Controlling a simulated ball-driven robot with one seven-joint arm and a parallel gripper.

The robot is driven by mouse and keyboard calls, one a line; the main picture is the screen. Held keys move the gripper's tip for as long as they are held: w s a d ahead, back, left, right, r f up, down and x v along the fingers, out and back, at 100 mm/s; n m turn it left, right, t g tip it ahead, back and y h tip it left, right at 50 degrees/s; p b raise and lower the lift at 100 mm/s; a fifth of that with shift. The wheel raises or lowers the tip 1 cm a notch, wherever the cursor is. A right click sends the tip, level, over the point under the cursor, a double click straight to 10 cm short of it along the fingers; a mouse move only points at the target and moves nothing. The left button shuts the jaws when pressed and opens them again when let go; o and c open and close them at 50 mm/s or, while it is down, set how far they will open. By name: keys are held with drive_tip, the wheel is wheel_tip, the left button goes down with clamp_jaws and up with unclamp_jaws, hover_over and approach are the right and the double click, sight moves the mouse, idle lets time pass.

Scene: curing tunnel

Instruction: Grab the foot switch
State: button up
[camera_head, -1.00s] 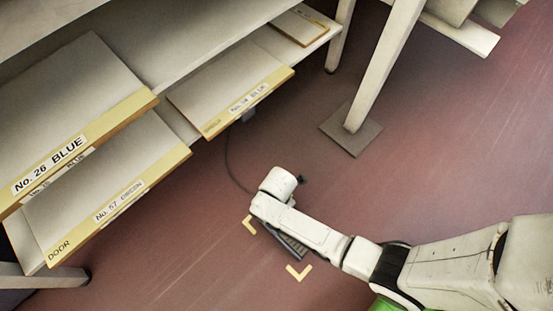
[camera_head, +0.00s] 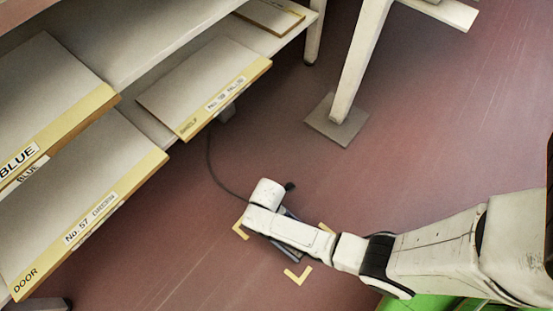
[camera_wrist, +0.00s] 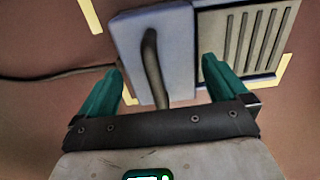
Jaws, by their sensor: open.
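The foot switch (camera_wrist: 178,55) lies on the floor in the wrist view. It has a blue-grey housing with a dark curved handle (camera_wrist: 152,65), and a ribbed pedal (camera_wrist: 245,40) to the right. In the head view my arm covers most of it; a dark edge (camera_head: 262,246) shows beside the arm. My gripper (camera_wrist: 163,66) is open, with one green finger on each side of the handle in the picture. I cannot tell the height gap between fingertips and handle. The fingers are hidden in the head view.
A cable (camera_wrist: 55,77) runs from the switch toward the shelving. Yellow corner marks (camera_head: 298,274) frame the switch on the floor. Shelves with labelled boards (camera_head: 90,215) stand at left. A post with a square foot plate (camera_head: 336,119) stands behind. The floor at right is clear.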

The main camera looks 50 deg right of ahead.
drive_tip(key=shift+f, duration=0.5)
drive_tip(key=shift+r, duration=0.1)
drive_tip(key=shift+c, duration=0.2)
drive_tip(key=c, duration=1.7)
drive_tip(key=shift+c, duration=0.2)
drive_tip(key=shift+r, duration=0.15)
